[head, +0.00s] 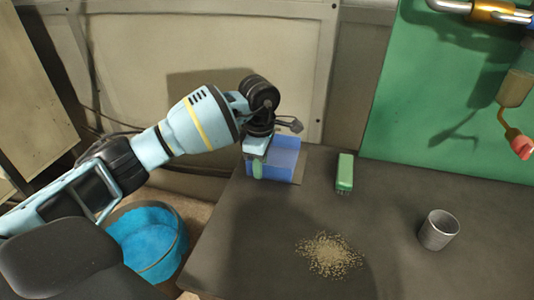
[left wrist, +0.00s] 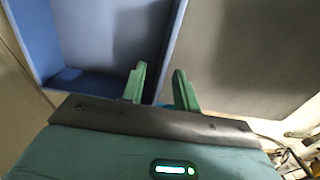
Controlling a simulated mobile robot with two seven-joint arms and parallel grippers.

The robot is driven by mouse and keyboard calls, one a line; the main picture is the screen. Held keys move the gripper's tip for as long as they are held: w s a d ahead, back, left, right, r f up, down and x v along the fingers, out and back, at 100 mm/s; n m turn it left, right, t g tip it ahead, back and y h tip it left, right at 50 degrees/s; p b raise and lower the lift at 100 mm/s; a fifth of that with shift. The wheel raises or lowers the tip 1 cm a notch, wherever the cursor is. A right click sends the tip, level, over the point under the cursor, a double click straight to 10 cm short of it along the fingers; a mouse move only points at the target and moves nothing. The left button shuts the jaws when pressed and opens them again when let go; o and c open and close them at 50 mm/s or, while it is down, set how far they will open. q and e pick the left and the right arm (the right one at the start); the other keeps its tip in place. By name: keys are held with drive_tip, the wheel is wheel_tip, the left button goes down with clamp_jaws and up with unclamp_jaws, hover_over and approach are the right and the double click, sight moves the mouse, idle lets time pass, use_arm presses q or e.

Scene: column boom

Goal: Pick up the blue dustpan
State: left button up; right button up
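The blue dustpan (head: 287,160) sits at the back left edge of the dark table. It also shows in the left wrist view (left wrist: 85,75) as a blue tray with raised walls. My left gripper (head: 258,171) is at the left part of the dustpan, pointing down. In the left wrist view its two green fingers (left wrist: 160,88) are apart. The dustpan's right wall runs down toward the gap between them; contact with either finger cannot be made out. The dustpan's handle cannot be made out. My right gripper is not in view.
On the dark table (head: 240,260) are a green brush (head: 345,172), a pile of tan crumbs (head: 329,255) and a grey metal cup (head: 438,230). A blue bin (head: 148,240) stands left of the table. A green panel (head: 440,90) and a beige wall rise behind.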

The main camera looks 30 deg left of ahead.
use_arm(q)
clamp_jaws()
drive_tip(key=shift+r, duration=0.1)
wheel_tip(320, 180, up, 10)
drive_tip(key=shift+f, duration=0.1)
idle(0.6)
